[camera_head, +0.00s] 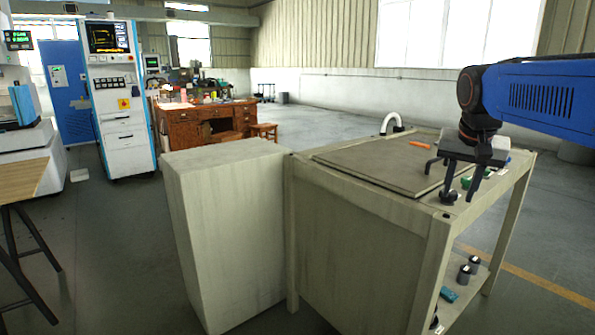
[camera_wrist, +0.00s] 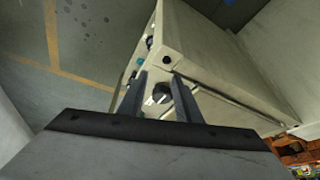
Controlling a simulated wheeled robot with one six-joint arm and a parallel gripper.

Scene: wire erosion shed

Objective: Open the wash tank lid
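The wash tank seems to be the pale bench-like cabinet (camera_head: 360,235), with a flat grey-brown lid (camera_head: 375,166) lying level on its top. A dark bent bar (camera_head: 431,165) stands at the lid's right edge, partly behind my gripper; I cannot tell whether it is a handle. My gripper (camera_head: 459,195) is above the near right corner of the bench, beside the lid. In the wrist view its two fingers (camera_wrist: 158,80) stand apart. A dark and white round object (camera_wrist: 160,95) shows between them; I cannot tell whether they touch it.
An orange tool (camera_head: 420,144) lies behind the lid, near a white curved pipe (camera_head: 392,122). A green item (camera_head: 467,182) is beside my gripper. Small cans (camera_head: 465,274) stand on the lower shelf. A pale block (camera_head: 225,230) adjoins the bench at left.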

